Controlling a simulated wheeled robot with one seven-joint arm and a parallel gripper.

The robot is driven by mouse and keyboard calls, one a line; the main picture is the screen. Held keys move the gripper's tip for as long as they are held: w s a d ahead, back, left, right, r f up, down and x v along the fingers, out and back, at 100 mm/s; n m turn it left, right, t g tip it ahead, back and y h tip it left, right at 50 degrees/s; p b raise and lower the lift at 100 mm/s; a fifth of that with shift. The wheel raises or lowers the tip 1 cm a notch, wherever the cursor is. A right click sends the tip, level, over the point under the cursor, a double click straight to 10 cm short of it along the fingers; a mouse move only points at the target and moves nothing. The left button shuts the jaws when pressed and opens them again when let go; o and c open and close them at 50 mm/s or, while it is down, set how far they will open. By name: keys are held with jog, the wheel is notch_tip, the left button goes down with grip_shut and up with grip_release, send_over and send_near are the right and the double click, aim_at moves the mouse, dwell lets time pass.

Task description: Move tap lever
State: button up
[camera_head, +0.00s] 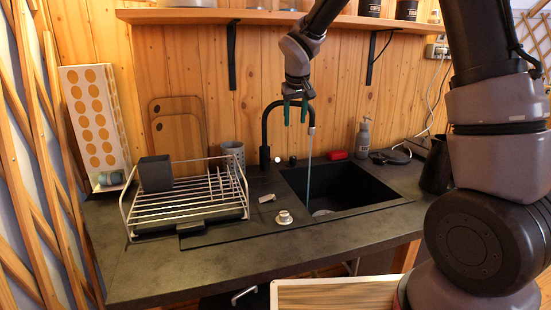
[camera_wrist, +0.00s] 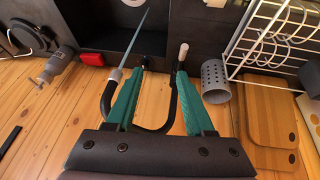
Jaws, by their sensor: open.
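The black gooseneck tap (camera_head: 266,130) rises behind the sink, and a thin stream of water (camera_head: 309,170) falls from its spout. The tap also shows in the wrist view (camera_wrist: 105,102), where its arch passes partly behind my fingers. A short dark rod with a white tip (camera_wrist: 183,52), which looks like the tap lever, stands just beyond the right fingertip. My gripper (camera_head: 296,122) points down in front of the tap's arch. Its teal fingers are apart with nothing between them, as the wrist view (camera_wrist: 160,72) also shows. I cannot tell whether a finger touches the tap.
The black sink (camera_head: 345,190) lies right of the tap. A wire dish rack (camera_head: 185,200) and a grey perforated cup (camera_head: 232,152) stand to its left. A soap bottle (camera_head: 363,138) and a red object (camera_head: 337,155) are behind the sink. A wooden shelf (camera_head: 200,17) hangs above.

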jog(key=n, duration=0.2)
send_near(272, 159)
jog(key=x, duration=0.2)
jog(key=d+x, duration=0.1)
jog(key=x, duration=0.2)
jog(key=s+x, duration=0.1)
jog(key=x, duration=0.1)
jog(key=shift+w+d+f, duration=0.1)
jog(key=shift+d+f, duration=0.1)
jog(key=shift+f, duration=0.25)
jog(key=shift+c, duration=0.3)
grip_shut()
dwell(0.5)
